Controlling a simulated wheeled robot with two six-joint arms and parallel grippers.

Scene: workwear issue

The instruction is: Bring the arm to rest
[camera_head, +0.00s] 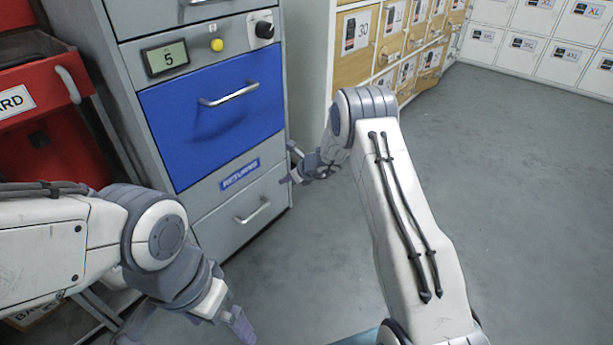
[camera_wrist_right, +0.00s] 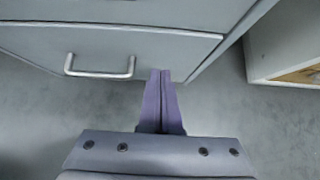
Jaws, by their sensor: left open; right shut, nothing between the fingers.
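My left gripper (camera_head: 190,325) is low at the left front of the head view. It is open, with no object seen in it, and is apart from the cabinet. My right gripper (camera_head: 293,163) is beside the right front edge of the grey cabinet. In the right wrist view my right gripper (camera_wrist_right: 161,75) has its two purple fingers pressed together, with nothing between them. The fingertips point toward the cabinet's bottom drawer, just right of its handle (camera_wrist_right: 100,68). I cannot tell whether they touch the drawer.
The grey cabinet (camera_head: 115,75) has a blue drawer (camera_head: 215,120) above a "RETURNS" label (camera_head: 240,173), a display reading 5 (camera_head: 166,58), a yellow button (camera_head: 217,45) and a black knob (camera_head: 264,29). A red bin (camera_head: 50,130) stands left. Wooden lockers (camera_head: 390,77) stand behind. Floor (camera_head: 530,190) is clear at right.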

